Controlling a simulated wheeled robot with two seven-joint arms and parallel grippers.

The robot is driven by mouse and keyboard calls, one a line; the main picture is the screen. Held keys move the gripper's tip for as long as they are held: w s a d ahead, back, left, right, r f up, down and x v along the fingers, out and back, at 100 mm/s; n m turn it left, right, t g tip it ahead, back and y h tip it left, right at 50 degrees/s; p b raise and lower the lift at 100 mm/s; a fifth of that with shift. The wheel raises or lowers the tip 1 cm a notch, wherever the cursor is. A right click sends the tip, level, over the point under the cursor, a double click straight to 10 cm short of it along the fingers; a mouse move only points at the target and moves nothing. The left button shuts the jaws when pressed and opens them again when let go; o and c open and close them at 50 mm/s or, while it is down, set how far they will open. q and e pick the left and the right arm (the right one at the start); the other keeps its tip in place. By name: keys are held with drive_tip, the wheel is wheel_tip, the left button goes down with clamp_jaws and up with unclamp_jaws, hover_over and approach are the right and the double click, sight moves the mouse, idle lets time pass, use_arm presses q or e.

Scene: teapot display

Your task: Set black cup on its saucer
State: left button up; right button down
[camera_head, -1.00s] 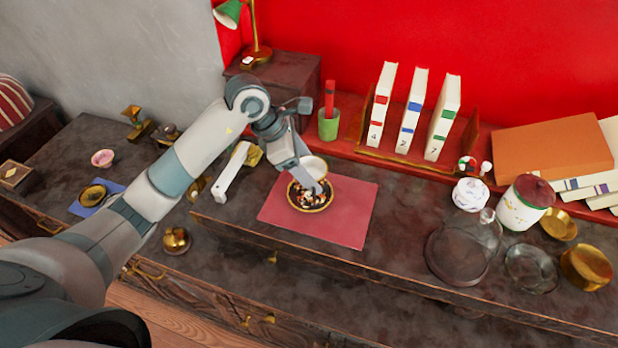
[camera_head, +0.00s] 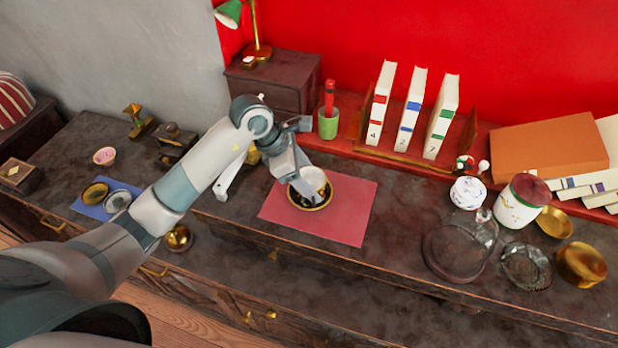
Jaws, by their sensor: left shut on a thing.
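The cup (camera_head: 314,178), with a pale inside and a dark, gold-edged rim, is held over the saucer. My left gripper (camera_head: 300,186) is shut on it from the left and hides part of it. The black saucer (camera_head: 322,206) with a gold rim lies on the red mat (camera_head: 345,228). The cup covers most of the saucer's middle. I cannot tell whether the cup touches the saucer. My right gripper is not in view.
Behind the mat are a green pen cup (camera_head: 328,125) and a rack of books (camera_head: 408,120). On the right stand a glass dome (camera_head: 455,252), a lidded canister (camera_head: 520,205) and brass bowls (camera_head: 581,264).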

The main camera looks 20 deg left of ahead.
use_arm(q)
drive_tip(key=o, duration=1.1)
drive_tip(key=shift+c, duration=0.2)
drive_tip(key=shift+r, duration=0.1)
drive_tip(key=b+v, duration=0.2)
drive_tip(key=v, duration=1)
drive_tip(key=shift+b, duration=0.35)
